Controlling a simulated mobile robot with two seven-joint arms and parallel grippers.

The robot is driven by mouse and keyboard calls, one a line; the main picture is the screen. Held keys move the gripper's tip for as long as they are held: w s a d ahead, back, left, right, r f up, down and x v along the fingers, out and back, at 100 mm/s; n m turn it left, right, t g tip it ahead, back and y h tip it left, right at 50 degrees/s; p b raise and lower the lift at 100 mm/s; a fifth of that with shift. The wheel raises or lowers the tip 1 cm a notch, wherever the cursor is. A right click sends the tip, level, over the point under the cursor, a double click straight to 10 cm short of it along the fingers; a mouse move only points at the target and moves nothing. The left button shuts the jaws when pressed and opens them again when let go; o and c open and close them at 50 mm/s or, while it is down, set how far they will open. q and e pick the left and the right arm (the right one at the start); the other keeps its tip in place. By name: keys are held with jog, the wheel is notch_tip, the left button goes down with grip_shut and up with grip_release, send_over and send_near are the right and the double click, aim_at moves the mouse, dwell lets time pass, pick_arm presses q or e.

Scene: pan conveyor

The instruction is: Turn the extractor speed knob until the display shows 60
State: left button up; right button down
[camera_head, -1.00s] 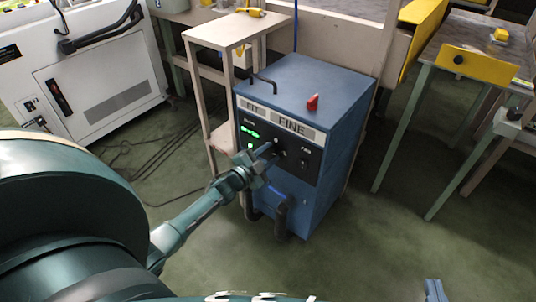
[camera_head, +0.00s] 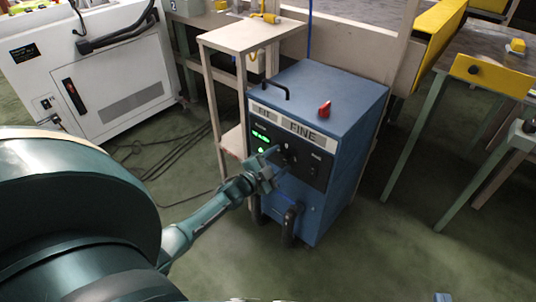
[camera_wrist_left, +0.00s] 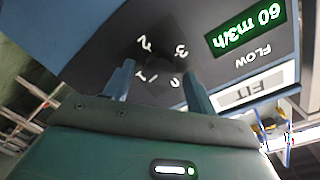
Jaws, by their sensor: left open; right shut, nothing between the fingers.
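The blue extractor (camera_head: 345,115) stands on the floor with a dark front panel. Its green display (camera_head: 261,137) is too small to read in the head view. In the left wrist view the display (camera_wrist_left: 245,28) is upside down and reads 60 m3/h. The dark speed knob (camera_wrist_left: 161,73) is hard to make out amid the white numerals 0 to 3. My left gripper (camera_head: 275,160) is at the panel, its open fingers (camera_wrist_left: 160,85) on either side of the knob area; contact cannot be told. A small tip of my right gripper (camera_head: 442,297) shows at the bottom edge, shut and empty.
A wooden stand (camera_head: 250,33) is left of the extractor. A red piece (camera_head: 324,108) and a black handle (camera_head: 272,88) are on its top. A white machine (camera_head: 95,75) is at the left, with cables on the floor. Tables stand at the right; the green floor in front is clear.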

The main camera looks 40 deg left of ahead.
pick_arm(q)
jog(key=s+a+p, duration=0.1)
jog(key=s+p, duration=0.2)
jog(key=s, duration=0.9)
jog(key=shift+s+a+r, duration=0.3)
jog(key=shift+s, duration=0.05)
pick_arm(e)
jog(key=shift+s+d+f+m+g+h, duration=0.1)
jog(key=shift+s+d+m+g+h, duration=0.2)
jog(key=shift+g, duration=0.4)
jog(key=shift+s+d+m+g+h, duration=0.1)
jog(key=shift+m+g+h, duration=0.1)
jog(key=shift+g+h, duration=0.35)
